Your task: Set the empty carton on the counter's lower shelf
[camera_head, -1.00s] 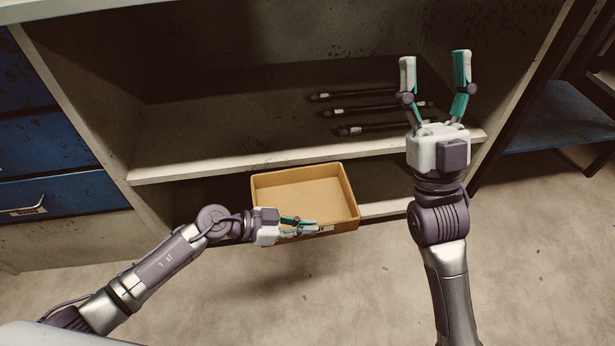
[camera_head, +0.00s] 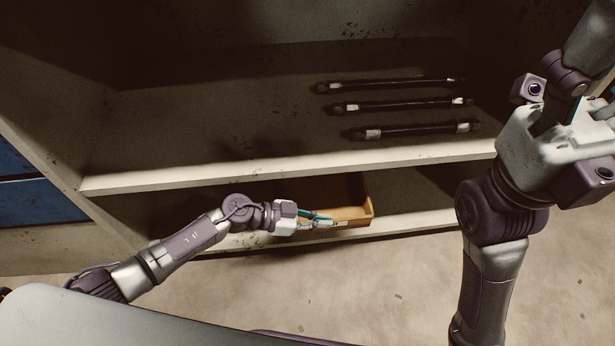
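The empty carton (camera_head: 357,213) is a shallow, open-topped tan box. It is partly inside the lower compartment of the counter, under the main shelf board, at the lower shelf's (camera_head: 415,219) front edge. Much of its inside is shaded or hidden by the board above. My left gripper (camera_head: 318,220) is at the carton's near wall, its fingers closed on that wall. My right gripper (camera_head: 597,108) is raised close to the camera at the right edge, away from the carton. Its fingertips are cut off by the frame.
Three dark hoses with pale end bands (camera_head: 403,107) lie on the upper shelf (camera_head: 220,125). Its pale front edge overhangs the carton. Blue drawers (camera_head: 28,200) stand at the left. The lower shelf right of the carton is clear.

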